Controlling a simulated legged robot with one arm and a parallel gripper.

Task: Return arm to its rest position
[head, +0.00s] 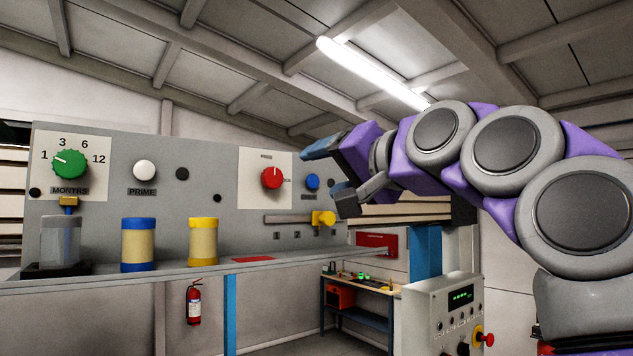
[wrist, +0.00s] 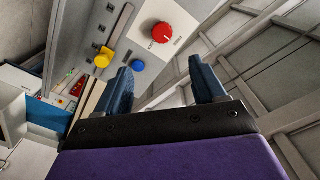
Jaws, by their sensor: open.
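My gripper (head: 335,172) is raised in front of the right end of the grey control panel (head: 215,170) in the head view. Its two blue-grey fingers point left and are apart, with nothing between them. In the wrist view the open fingers (wrist: 165,88) face the panel's red knob (wrist: 162,33). The blue button (wrist: 137,66) and the yellow slider handle (wrist: 103,59) show to the left there. My purple and grey arm reaches in from the right of the head view.
A shelf under the panel holds a grey canister (head: 61,240), a blue-capped canister (head: 138,246) and a yellow-capped canister (head: 204,243). A green dial (head: 70,164) and white button (head: 145,170) are at left. A control box (head: 445,315) and workbench (head: 360,285) stand lower right.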

